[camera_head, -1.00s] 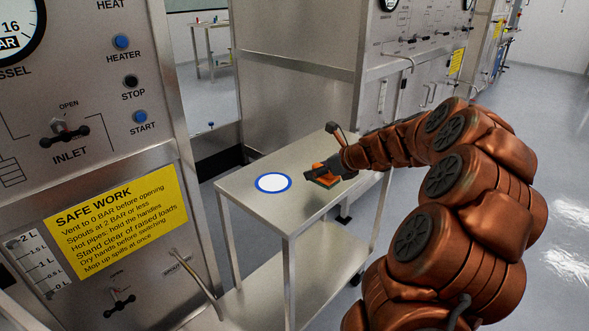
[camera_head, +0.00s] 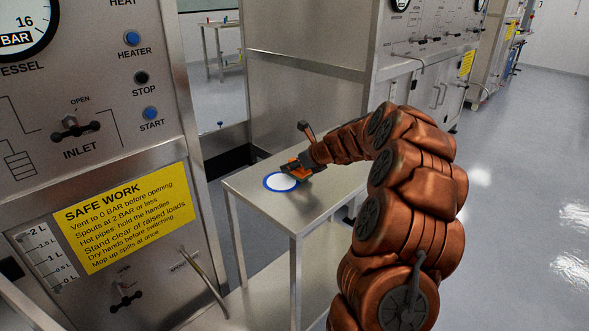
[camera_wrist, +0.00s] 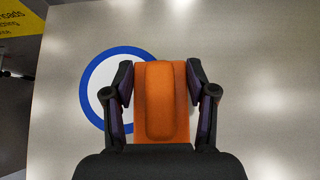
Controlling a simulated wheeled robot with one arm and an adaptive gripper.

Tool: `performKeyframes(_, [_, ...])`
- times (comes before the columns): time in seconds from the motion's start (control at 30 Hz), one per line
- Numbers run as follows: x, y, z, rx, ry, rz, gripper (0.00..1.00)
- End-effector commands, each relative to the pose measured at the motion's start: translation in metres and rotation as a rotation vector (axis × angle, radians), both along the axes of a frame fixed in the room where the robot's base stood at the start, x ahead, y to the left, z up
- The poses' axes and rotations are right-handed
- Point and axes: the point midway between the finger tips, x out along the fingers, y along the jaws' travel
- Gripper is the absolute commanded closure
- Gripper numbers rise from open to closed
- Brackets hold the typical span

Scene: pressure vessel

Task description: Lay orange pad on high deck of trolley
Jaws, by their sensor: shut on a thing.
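The orange pad (camera_wrist: 160,100) is held between the two dark fingers of my gripper (camera_wrist: 160,85), which is shut on it. In the head view the pad (camera_head: 303,163) is small and partly hidden by my gripper (camera_head: 298,168). It is at or just above the trolley's high deck (camera_head: 312,205); I cannot tell whether it touches. A white disc with a blue ring (camera_head: 280,182) marks the deck. In the wrist view the blue ring (camera_wrist: 92,85) shows to the left of the pad, and the pad and gripper cover its right part.
The trolley has a lower shelf (camera_head: 262,285). A steel panel with a yellow safety sign (camera_head: 125,217) and a handle (camera_head: 203,282) stands close on the left. More steel cabinets (camera_head: 425,75) stand behind. Open floor (camera_head: 525,180) lies to the right.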

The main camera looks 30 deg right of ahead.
Motion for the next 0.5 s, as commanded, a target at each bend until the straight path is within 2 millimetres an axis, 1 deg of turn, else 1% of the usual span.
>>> performKeyframes(0.03, [0.0000,0.0005,-0.0081,0.003,0.001,0.000,0.84])
performKeyframes(0.1, [-0.0003,0.0000,-0.0117,0.002,0.001,0.000,0.84])
performKeyframes(0.47, [-0.0003,-0.0001,-0.0134,0.001,-0.001,0.001,0.84])
performKeyframes(0.5, [-0.0003,-0.0002,-0.0136,0.000,-0.001,0.000,0.40])
